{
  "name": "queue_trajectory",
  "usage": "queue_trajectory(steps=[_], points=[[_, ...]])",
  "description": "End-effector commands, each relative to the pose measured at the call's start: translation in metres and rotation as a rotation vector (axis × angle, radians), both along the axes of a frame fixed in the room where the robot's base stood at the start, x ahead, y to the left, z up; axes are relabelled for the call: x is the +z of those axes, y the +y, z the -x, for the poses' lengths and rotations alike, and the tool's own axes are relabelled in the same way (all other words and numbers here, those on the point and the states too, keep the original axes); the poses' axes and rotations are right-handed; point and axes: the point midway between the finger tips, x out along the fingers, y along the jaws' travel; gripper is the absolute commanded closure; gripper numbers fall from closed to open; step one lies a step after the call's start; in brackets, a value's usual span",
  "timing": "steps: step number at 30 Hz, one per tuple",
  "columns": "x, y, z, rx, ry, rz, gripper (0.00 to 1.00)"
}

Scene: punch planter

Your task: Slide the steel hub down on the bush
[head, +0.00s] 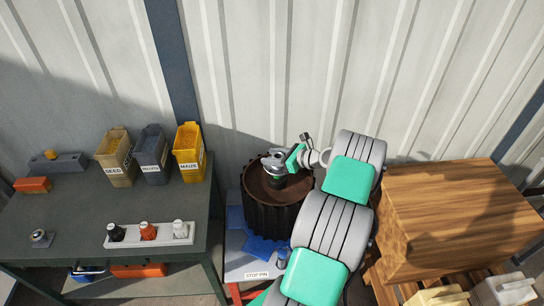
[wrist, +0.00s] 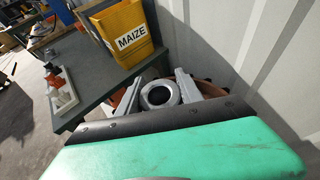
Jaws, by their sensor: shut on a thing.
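The steel hub (wrist: 160,106) is a grey ring with a round hole, seen between the two grey fingers in the wrist view. My gripper (head: 277,162) is shut on it, above the middle of a dark ribbed drum (head: 277,216) with a brown top. In the head view the fingers largely cover the hub. A dark part shows just under the gripper at the drum's centre. I cannot tell whether it is the bush, or whether the hub is around it or above it.
The drum stands on a light stand with a "STOP PIN" label (head: 257,275) and blue pieces. A green bench at left carries a yellow MAIZE bin (head: 188,148), other bins and a white strip of knobs (head: 150,234). A wooden box (head: 450,215) is right; a corrugated wall is behind.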

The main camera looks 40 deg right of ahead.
Motion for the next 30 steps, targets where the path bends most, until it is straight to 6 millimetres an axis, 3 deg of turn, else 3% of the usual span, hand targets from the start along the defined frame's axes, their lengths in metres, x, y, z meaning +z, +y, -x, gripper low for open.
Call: queue_trajectory(steps=[29, 30], points=[[-0.018, -0.001, -0.001, 0.0, -0.006, 0.004, 1.0], [-0.018, -0.001, -0.001, 0.0, -0.006, 0.005, 0.56]])
